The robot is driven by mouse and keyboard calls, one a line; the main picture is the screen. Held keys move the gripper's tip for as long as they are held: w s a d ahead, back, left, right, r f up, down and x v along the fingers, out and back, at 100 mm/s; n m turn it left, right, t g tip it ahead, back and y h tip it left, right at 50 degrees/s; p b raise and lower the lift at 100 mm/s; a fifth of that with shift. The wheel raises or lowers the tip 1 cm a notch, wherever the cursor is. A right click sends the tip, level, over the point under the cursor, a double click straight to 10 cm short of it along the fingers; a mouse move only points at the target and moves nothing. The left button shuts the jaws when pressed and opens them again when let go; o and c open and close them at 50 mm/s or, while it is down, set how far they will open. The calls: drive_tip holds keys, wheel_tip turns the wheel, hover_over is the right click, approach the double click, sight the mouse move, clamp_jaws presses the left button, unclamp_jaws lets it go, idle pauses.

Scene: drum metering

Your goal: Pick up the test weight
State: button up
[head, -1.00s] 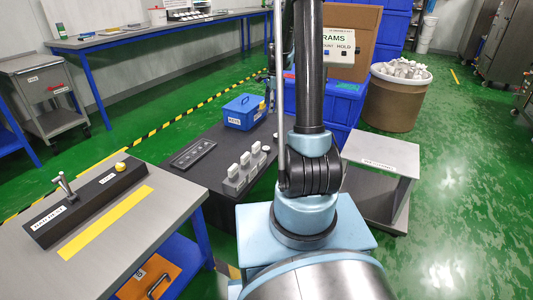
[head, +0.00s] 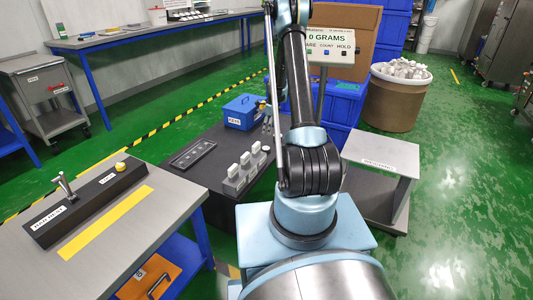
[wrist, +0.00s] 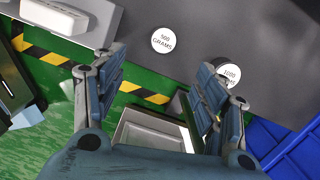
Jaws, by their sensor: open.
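Two round test weights lie on the dark table top (wrist: 262,22) in the wrist view. The white one marked 500 GRAMS (wrist: 167,40) lies ahead of my fingers. The one marked 1000 GRAMS (wrist: 229,75), with a dark side, is partly behind the right finger. My gripper (wrist: 160,78) is open and empty, its two fingers spread wide. The fingers appear apart from both weights, though the gap at the right one is unclear. In the head view a small white disc (head: 266,148) shows on the dark table beside my arm, its marking too small to read.
A blue box (head: 242,111) and a grey block with several white pieces (head: 238,177) stand on the dark table. A scale display reading 0 GRAMS (head: 331,42) stands behind my arm. A grey stand (head: 381,152) is at right, a workbench (head: 150,225) at left.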

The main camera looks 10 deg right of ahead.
hover_over(266, 148)
drive_tip(key=f, duration=1)
drive_tip(key=shift+s+d+f, duration=0.1)
drive_tip(key=shift+s+d, duration=0.15)
drive_tip(key=shift+s, duration=0.05)
drive_tip(key=shift+w+a+f, duration=0.1)
drive_tip(key=shift+w+f, duration=0.1)
drive_tip(key=shift+f, duration=1.1)
drive_tip(key=shift+w+a+f, duration=0.1)
drive_tip(key=shift+w+f, duration=0.05)
drive_tip(key=shift+f, duration=1.1)
drive_tip(key=c, duration=1.6)
